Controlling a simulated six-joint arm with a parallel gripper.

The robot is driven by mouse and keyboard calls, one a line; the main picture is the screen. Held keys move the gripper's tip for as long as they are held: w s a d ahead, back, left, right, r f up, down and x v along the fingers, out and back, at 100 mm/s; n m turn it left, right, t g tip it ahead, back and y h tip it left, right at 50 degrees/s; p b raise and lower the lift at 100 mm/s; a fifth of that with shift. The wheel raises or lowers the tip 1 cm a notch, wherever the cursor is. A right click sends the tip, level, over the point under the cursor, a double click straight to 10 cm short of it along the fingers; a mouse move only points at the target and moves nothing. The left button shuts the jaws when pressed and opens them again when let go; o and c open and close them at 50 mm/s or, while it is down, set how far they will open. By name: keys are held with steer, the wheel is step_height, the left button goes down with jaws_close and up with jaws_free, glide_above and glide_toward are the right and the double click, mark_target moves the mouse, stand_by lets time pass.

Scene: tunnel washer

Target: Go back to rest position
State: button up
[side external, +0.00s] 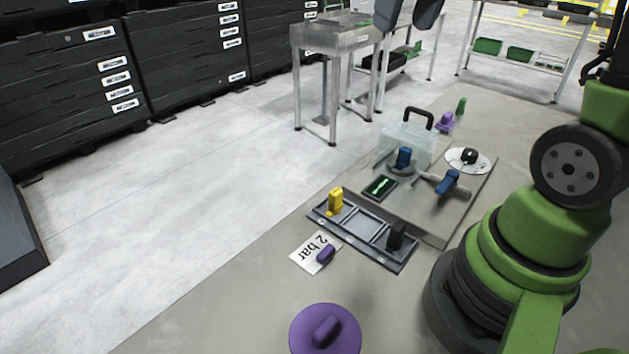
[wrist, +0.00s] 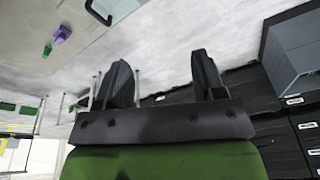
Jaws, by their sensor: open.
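My gripper (wrist: 160,62) is open in the wrist view, with its two dark fingers spread apart and nothing between them. In the side external view, two dark finger shapes (side external: 404,26) hang at the top edge, above and apart from the work table (side external: 225,300). The rest of the gripper is cut off there. Nothing on the table is touched by the fingers.
A black tray (side external: 345,246) holds a yellow block (side external: 335,200) and a black block (side external: 396,236). A "2 bar" card (side external: 302,256), purple disc (side external: 300,335), clear lidded box (side external: 404,138) and blue-handled valve parts (side external: 447,182) are nearby. Dark drawer cabinets (side external: 60,90) stand behind.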

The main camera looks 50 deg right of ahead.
steer(key=s+a+f+t+y, duration=0.1)
steer(key=s+a+t, duration=0.3)
steer(key=s+a, duration=0.6)
steer(key=a+y, duration=0.1)
steer(key=a, duration=0.1)
steer(key=shift+s+a+t, duration=0.3)
steer(key=shift+s+a, duration=0.05)
